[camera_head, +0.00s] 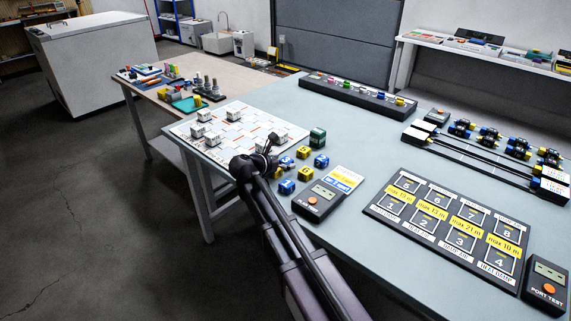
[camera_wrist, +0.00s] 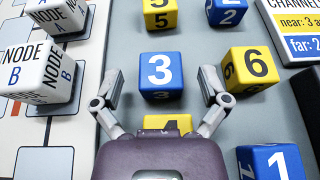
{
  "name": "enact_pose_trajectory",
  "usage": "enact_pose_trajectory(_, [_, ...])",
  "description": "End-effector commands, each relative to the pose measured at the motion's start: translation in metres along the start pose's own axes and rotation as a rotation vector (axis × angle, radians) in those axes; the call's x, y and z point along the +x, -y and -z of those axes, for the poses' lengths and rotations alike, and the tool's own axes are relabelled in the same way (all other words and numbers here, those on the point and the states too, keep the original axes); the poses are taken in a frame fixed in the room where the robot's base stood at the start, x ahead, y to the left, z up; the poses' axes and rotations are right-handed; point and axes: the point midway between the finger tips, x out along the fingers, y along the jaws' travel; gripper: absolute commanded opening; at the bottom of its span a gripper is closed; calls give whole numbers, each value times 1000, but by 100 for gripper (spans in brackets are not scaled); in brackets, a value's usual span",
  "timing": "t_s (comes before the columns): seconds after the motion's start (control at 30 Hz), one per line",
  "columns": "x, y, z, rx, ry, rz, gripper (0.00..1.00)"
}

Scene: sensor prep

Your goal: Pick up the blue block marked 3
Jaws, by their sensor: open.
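The blue block marked 3 (camera_wrist: 160,75) is upright in the middle of the wrist view, its white 3 on top. In the head view it appears to be the blue block (camera_head: 287,162) just right of my gripper (camera_head: 270,147). My gripper (camera_wrist: 160,88) is open and empty, one finger to the left of the block and one to the right, with gaps on both sides. From these frames I cannot tell how far above the block the fingertips are.
A yellow block marked 6 (camera_wrist: 252,70) stands close to the right finger. A yellow 5 block (camera_wrist: 160,14) is beyond, a blue 1 block (camera_wrist: 270,162) is at lower right. Another yellow block (camera_wrist: 168,121) is partly hidden by my gripper. White NODE blocks (camera_wrist: 47,72) stand at left.

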Motion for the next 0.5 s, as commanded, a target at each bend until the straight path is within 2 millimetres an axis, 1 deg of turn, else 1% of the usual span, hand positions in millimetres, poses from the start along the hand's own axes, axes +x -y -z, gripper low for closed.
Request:
enact_pose_trajectory(0.17, [0, 0, 0, 0, 0, 0, 94])
enact_pose_trajectory(0.27, [0, 0, 0, 0, 0, 0, 68])
enact_pose_trajectory(0.3, [0, 0, 0, 0, 0, 0, 56])
enact_pose_trajectory(0.37, [0, 0, 0, 0, 0, 0, 38])
enact_pose_trajectory(0.4, [0, 0, 0, 0, 0, 0, 26])
enact_pose_trajectory(0.43, [0, 0, 0, 0, 0, 0, 17])
enact_pose_trajectory(0.5, [0, 0, 0, 0, 0, 0, 17])
